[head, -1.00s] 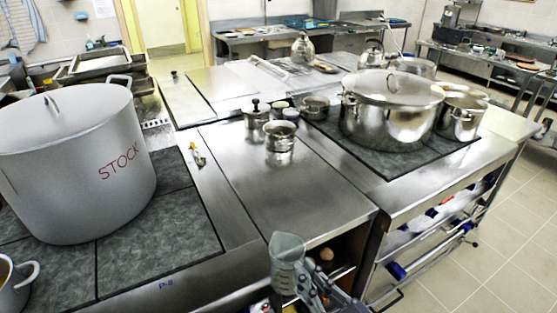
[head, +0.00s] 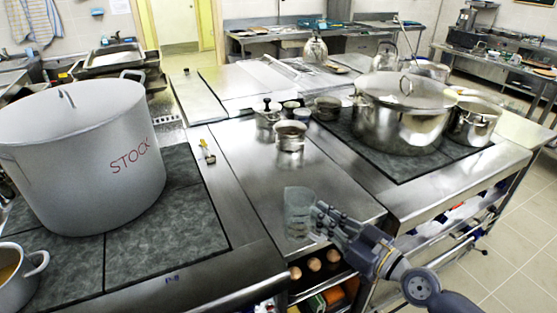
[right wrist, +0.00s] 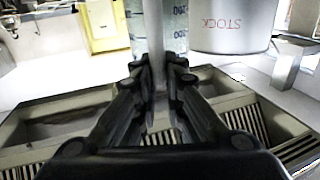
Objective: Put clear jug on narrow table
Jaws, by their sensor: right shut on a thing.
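The clear jug (head: 298,208) is a see-through vessel, upright in the head view over the front part of the narrow table (head: 255,165), a bare steel top between two dark hobs. My right gripper (head: 323,222) is shut on the jug from its right side. In the right wrist view the jug (right wrist: 176,30), with printed marks, stands between the fingers (right wrist: 157,75). I cannot tell whether its base touches the steel top. My left gripper is out of view.
A steel pot (head: 290,136) and small pots stand at the table's far end. A large stockpot (head: 85,155) is on the left hob, and a lidded pot (head: 400,118) on the right hob. Eggs (head: 314,264) lie on a shelf below the front edge.

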